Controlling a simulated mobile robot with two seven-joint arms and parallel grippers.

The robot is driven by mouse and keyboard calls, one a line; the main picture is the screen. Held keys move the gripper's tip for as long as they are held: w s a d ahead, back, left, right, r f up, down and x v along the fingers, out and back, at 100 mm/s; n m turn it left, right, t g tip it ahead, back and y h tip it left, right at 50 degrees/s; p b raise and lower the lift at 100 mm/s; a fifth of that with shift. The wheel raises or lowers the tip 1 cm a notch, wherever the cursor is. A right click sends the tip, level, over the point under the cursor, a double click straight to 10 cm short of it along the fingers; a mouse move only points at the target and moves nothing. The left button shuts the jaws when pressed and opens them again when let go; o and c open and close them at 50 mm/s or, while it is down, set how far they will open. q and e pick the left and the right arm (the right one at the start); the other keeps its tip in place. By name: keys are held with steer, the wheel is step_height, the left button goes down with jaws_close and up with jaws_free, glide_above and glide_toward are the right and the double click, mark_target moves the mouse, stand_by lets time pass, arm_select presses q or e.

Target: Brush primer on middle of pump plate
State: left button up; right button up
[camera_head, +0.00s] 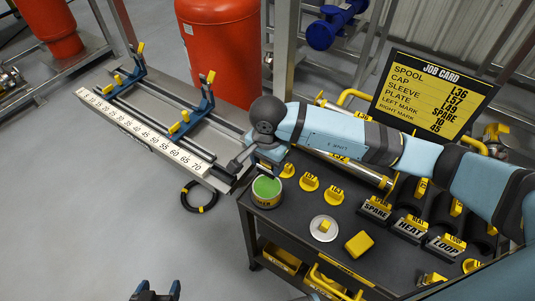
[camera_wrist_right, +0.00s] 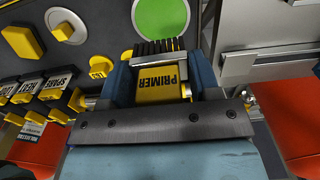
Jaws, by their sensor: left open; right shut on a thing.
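My right gripper (camera_head: 264,168) is shut on a yellow brush block marked PRIMER (camera_wrist_right: 160,84), with dark bristles (camera_wrist_right: 158,47) pointing toward a round tin of green primer (camera_wrist_right: 165,14). In the head view the tin (camera_head: 267,191) stands on the cart's near left corner, just below the gripper. I cannot tell whether the bristles touch the primer. A long grey plate (camera_head: 150,148) with a numbered scale lies left of the cart; I cannot tell for sure that it is the pump plate. My left gripper (camera_head: 155,292) is open and empty at the bottom edge.
Two blue brackets with yellow knobs (camera_head: 201,97) stand on the plate's rails. The dark cart (camera_head: 292,224) holds yellow caps, a silver disc (camera_head: 324,228), sleeves and labelled blocks. A job card (camera_head: 430,93) stands behind. A black ring (camera_head: 199,196) lies on open floor.

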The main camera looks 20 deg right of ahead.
mark_target(267, 174)
steer(key=shift+a+f+b, duration=0.15)
steer(key=shift+f+b, duration=0.15)
steer(key=shift+f, duration=0.55)
steer(key=shift+f+b, duration=0.9)
steer(key=shift+f, duration=1.3)
steer(key=shift+f+b, duration=0.5)
steer(key=shift+f, duration=0.05)
stand_by(0.5)
steer(key=shift+r, duration=0.95)
steer(key=shift+r+p, duration=1.3)
steer(key=shift+r, duration=1.3)
